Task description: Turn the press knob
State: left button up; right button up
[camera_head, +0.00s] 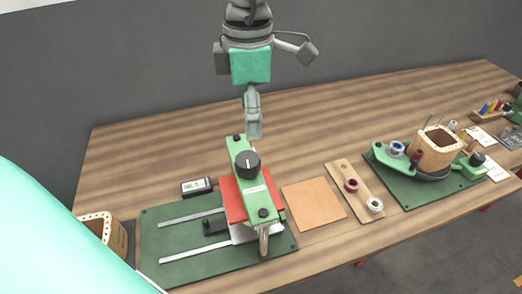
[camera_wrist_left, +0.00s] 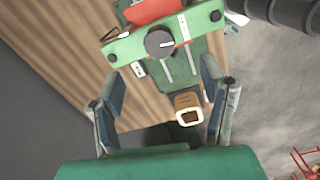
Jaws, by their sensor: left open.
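The press (camera_head: 247,187) is a green beam standing over a red plate (camera_head: 232,200). A round black knob (camera_head: 247,166) sits on its top; the knob also shows in the wrist view (camera_wrist_left: 158,43), with a light line on its face. My left gripper (camera_head: 253,130) hangs pointing down above the press in the head view, seen side-on, its fingers overlapping there. In the wrist view its two fingers (camera_wrist_left: 161,74) are spread wide with nothing between them. The knob appears just past the fingertips, and I see no contact. My right gripper is not in view.
The press stands on a green mat (camera_head: 165,245) with metal rails. A small display (camera_head: 197,187) lies behind it. A wooden coil form (camera_head: 100,226) is at left. A tan sheet (camera_head: 313,203), a board with spools (camera_head: 345,170) and a winding station (camera_head: 435,150) are at right.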

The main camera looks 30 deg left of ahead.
aim_at(248, 159)
pick_arm(q)
jog(key=f, duration=0.1)
jog(key=s+f, duration=0.1)
jog(key=f, duration=0.1)
jog(key=shift+s+a+f, duration=0.1)
jog(key=shift+a+f, duration=0.05)
jog(key=shift+f, duration=0.05)
jog(key=f, duration=0.2)
jog(key=a+f+b, duration=0.1)
jog(key=f, duration=0.2)
jog(key=w+f, duration=0.1)
jog(key=f, duration=0.2)
jog(key=shift+a+f, duration=0.15)
jog(key=shift+a, duration=0.2)
jog(key=shift+s+d+f, duration=0.15)
jog(key=shift+d+f, duration=0.25)
jog(key=shift+d, duration=0.05)
jog(key=shift+w+d, duration=0.2)
jog(key=shift+d, duration=0.2)
jog(key=shift+a+f, duration=0.1)
jog(key=shift+a, duration=0.4)
jog(key=c, duration=1.2)
jog(key=shift+o, duration=0.2)
jog(key=shift+s, duration=0.1)
jog(key=shift+d, duration=0.15)
